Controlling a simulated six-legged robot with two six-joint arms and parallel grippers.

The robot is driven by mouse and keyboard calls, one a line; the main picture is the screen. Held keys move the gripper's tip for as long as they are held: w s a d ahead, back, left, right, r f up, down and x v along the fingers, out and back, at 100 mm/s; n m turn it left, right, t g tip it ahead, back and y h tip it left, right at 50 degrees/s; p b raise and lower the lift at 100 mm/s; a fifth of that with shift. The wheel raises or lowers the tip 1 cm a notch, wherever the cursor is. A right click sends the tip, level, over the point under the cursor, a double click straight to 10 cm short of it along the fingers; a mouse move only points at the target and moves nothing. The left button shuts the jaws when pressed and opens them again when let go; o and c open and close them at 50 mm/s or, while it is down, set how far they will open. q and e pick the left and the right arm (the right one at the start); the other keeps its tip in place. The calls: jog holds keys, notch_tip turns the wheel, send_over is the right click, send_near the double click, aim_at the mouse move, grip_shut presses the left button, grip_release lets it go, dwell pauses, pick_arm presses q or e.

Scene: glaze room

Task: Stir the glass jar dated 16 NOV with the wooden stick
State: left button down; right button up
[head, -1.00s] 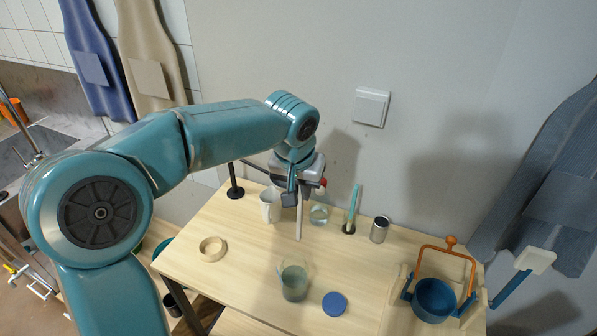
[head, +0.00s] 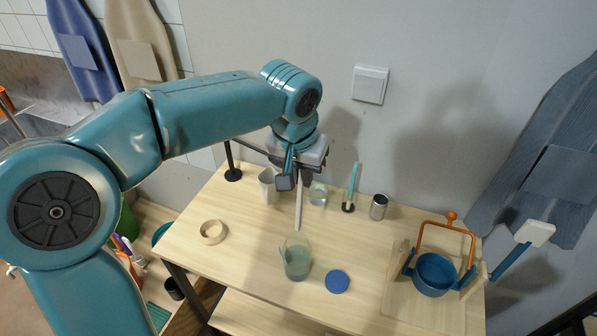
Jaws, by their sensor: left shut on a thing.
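My left gripper (head: 298,182) is shut on a pale wooden stick (head: 298,212), which hangs down nearly upright over the table. A glass jar (head: 297,262) with blue-grey liquid stands open in front of the stick. In the picture the stick's lower end is just above the jar's far rim, outside the jar. A second glass jar (head: 318,195) with pale liquid stands behind, partly hidden by the gripper. I cannot read a date on either jar. A blue round lid (head: 337,281) lies right of the front jar. My right gripper is not in view.
On the wooden table (head: 235,265) are a tape ring (head: 213,232), a white cup (head: 267,186), a brush in a dark holder (head: 352,186) and a metal can (head: 378,207). A blue pot (head: 435,274) with an orange handle stands at the right. The front left tabletop is clear.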

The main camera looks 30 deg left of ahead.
aim_at(299, 223)
pick_arm(q)
jog(key=x, duration=0.1)
jog(key=b+x, duration=0.1)
jog(key=shift+w+d+f, duration=0.1)
jog(key=shift+d+f, duration=0.1)
jog(key=shift+f, duration=0.1)
jog(key=shift+a+f+b, duration=0.25)
jog(key=shift+f+b, duration=0.95)
jog(key=shift+s+d+f+b, duration=0.1)
jog(key=shift+d+f+b, duration=0.05)
jog(key=shift+f+b, duration=0.35)
jog(key=shift+s+d+f+b, duration=0.1)
jog(key=shift+s+f+b, duration=0.05)
jog(key=shift+f+b, duration=0.4)
notch_tip(299, 223, down, 2)
jog(key=shift+s+a+f+b, duration=0.1)
jog(key=shift+s+b, duration=0.05)
jog(key=shift+b, duration=0.8)
jog(key=shift+s+f+b, duration=0.15)
jog(key=shift+f+b, duration=0.5)
jog(key=shift+s+f+b, duration=0.1)
jog(key=shift+f+b, duration=0.65)
jog(key=shift+f, duration=0.1)
jog(key=shift+s+f+b, duration=0.15)
jog(key=shift+f+b, duration=0.6)
jog(key=shift+f, duration=0.1)
jog(key=shift+s, duration=0.15)
